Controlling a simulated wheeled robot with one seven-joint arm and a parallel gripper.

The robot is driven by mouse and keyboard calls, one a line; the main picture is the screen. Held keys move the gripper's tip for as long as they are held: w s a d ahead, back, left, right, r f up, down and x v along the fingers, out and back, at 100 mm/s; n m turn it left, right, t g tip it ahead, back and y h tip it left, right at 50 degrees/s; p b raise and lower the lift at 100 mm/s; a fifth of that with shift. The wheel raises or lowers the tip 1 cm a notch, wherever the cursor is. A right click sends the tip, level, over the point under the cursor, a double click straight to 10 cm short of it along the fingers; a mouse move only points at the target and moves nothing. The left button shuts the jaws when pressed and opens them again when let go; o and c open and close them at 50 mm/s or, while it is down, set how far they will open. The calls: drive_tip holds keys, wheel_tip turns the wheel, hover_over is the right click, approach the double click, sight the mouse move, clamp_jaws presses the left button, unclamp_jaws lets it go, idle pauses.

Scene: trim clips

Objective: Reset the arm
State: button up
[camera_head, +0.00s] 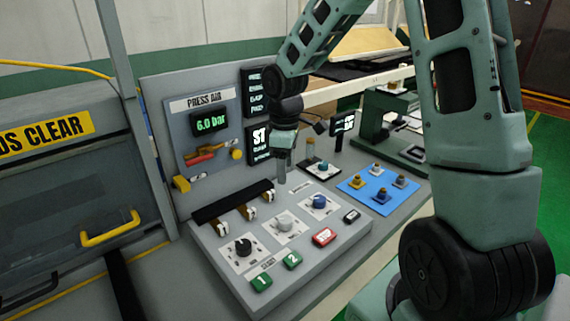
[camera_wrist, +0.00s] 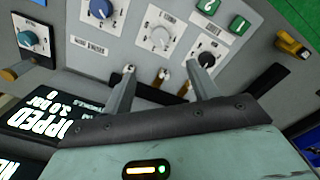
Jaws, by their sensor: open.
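My gripper (camera_head: 282,167) hangs from my arm over the back of the sloped control panel (camera_head: 305,265), near a row of small clips at a dark strip (camera_head: 230,203). In the wrist view my gripper (camera_wrist: 161,82) has its two fingers spread apart. A small brass-coloured clip (camera_wrist: 164,76) shows between them, and I see no contact with it. Beyond the fingertips are a white knob (camera_wrist: 160,38), a blue knob (camera_wrist: 101,9) and a black knob (camera_wrist: 207,59).
A press air panel (camera_head: 207,122) and dark display screens (camera_head: 257,142) stand behind the gripper. A blue mat (camera_head: 366,195) with several small parts lies to the right. A green press-like fixture (camera_head: 372,130) stands beyond it. A yellow-handled door (camera_head: 110,230) is at left.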

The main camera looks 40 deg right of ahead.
drive_tip(key=shift+r, duration=0.35)
idle(0.3)
